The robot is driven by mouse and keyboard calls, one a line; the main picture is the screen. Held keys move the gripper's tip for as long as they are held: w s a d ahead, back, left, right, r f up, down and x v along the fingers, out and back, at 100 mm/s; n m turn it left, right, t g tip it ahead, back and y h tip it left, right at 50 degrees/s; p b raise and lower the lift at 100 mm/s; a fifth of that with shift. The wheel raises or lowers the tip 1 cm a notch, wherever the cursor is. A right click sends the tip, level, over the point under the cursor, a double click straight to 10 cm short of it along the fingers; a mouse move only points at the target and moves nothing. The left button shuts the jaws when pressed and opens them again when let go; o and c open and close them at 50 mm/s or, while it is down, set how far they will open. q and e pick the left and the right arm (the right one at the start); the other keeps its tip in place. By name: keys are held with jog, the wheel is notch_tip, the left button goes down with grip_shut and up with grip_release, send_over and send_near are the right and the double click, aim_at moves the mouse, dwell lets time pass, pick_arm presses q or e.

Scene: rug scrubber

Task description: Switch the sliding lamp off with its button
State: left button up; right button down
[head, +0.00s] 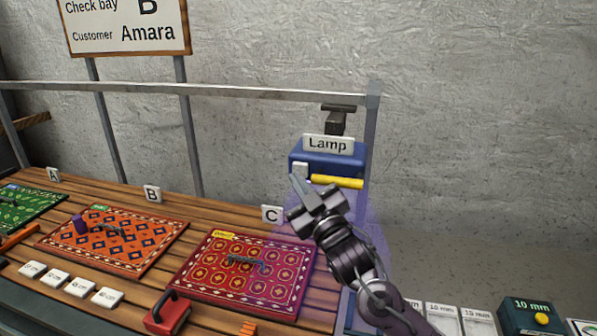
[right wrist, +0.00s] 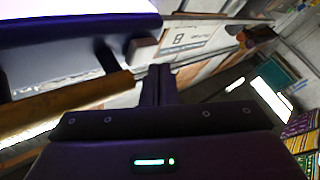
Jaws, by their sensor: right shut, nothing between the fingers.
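The lamp (head: 326,160) is a blue box with a white "Lamp" label, hung from the rail at the right post. A pale block-shaped button (head: 300,171) is on its front left, and a yellow bar (head: 337,182) runs along its front. Purple light glows below it. My right gripper (head: 296,183) is shut and empty, its tips just below the button. In the right wrist view, the lamp body (right wrist: 60,60) has a bright white-violet face, and the button (right wrist: 142,51) is just beyond the shut fingertips (right wrist: 159,70). I cannot tell whether they touch. My left gripper is out of view.
The rail (head: 200,91) spans the slatted bench. A red patterned rug (head: 205,270) by marker C (head: 272,214) and an orange rug (head: 145,250) by marker B (head: 152,194) lie there. A red block with a handle (head: 168,316) stands in front. The grey wall behind is bare.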

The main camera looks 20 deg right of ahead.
jog(key=shift+w+d, duration=0.2)
jog(key=shift+w, duration=0.1)
jog(key=shift+w+d, duration=0.2)
jog(key=shift+w, duration=0.1)
dwell(0.7)
jog(key=shift+s+a, duration=0.45)
jog(key=shift+s, duration=0.25)
jog(key=s+a, duration=0.2)
jog(key=s, duration=0.1)
jog(key=s+a, duration=0.1)
jog(key=s, duration=0.1)
jog(key=shift+a, duration=0.15)
dwell(0.4)
